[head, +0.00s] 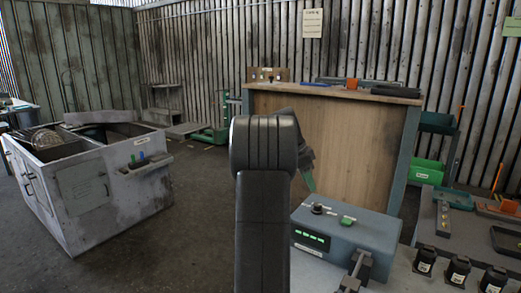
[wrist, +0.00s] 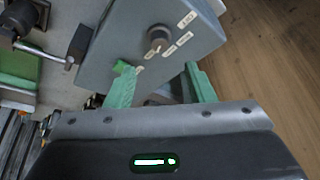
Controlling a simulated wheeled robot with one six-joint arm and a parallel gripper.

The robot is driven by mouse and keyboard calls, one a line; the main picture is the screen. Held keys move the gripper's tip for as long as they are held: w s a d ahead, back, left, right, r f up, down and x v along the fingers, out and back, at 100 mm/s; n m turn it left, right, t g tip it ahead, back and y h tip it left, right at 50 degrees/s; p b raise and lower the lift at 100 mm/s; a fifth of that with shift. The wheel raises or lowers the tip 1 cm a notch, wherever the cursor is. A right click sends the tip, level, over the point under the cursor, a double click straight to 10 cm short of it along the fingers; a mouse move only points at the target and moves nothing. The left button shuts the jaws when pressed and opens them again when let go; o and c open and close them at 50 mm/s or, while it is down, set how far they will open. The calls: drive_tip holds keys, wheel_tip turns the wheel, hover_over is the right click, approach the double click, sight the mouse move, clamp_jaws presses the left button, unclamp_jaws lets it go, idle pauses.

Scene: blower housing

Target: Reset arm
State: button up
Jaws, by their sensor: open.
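My gripper (wrist: 150,88) is open in the wrist view, with its two green fingers apart and nothing held between them. Beyond the fingertips is a grey-blue control box (wrist: 115,60) with a dark round knob (wrist: 160,36) and a green button (wrist: 122,67). In the head view the same control box (head: 345,258) stands at the lower right, with a lit green display on its front. My dark arm fills the middle of the head view and hides most of the gripper; one green fingertip shows above the box. I cannot tell whether it touches the box.
A grey metal cabinet (head: 120,215) with an open top stands at the left. A wooden-fronted workbench (head: 345,140) stands behind the box. Several black containers (head: 457,268) line the right bench. A green bin (head: 427,172) is at the right. Bare floor lies between cabinet and workbench.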

sight(317, 204)
drive_tip(key=p+x, duration=0.1)
drive_tip(key=x, duration=0.8)
drive_tip(key=shift+d+f, duration=0.2)
drive_tip(key=shift+f, duration=0.1)
drive_tip(key=shift+n, duration=0.6)
drive_tip(key=shift+s+r+n+t+p, duration=0.2)
drive_tip(key=shift+n+t+p, duration=0.3)
drive_tip(key=shift+n, duration=0.3)
drive_tip(key=shift+n+t+y+p, duration=0.4)
drive_tip(key=shift+n+p, duration=0.35)
drive_tip(key=shift+n, duration=0.45)
drive_tip(key=n+t+y+p, duration=0.1)
drive_tip(key=n+p, duration=0.2)
drive_tip(key=p, duration=0.1)
drive_tip(key=shift+s+d+n, duration=0.1)
drive_tip(key=shift+n, duration=0.3)
drive_tip(key=shift+s+r+b, duration=0.1)
drive_tip(key=shift+r+b, duration=0.25)
drive_tip(key=shift+r, duration=0.05)
drive_tip(key=b+v, duration=0.1)
drive_tip(key=v, duration=0.9)
drive_tip(key=shift+b, duration=0.3)
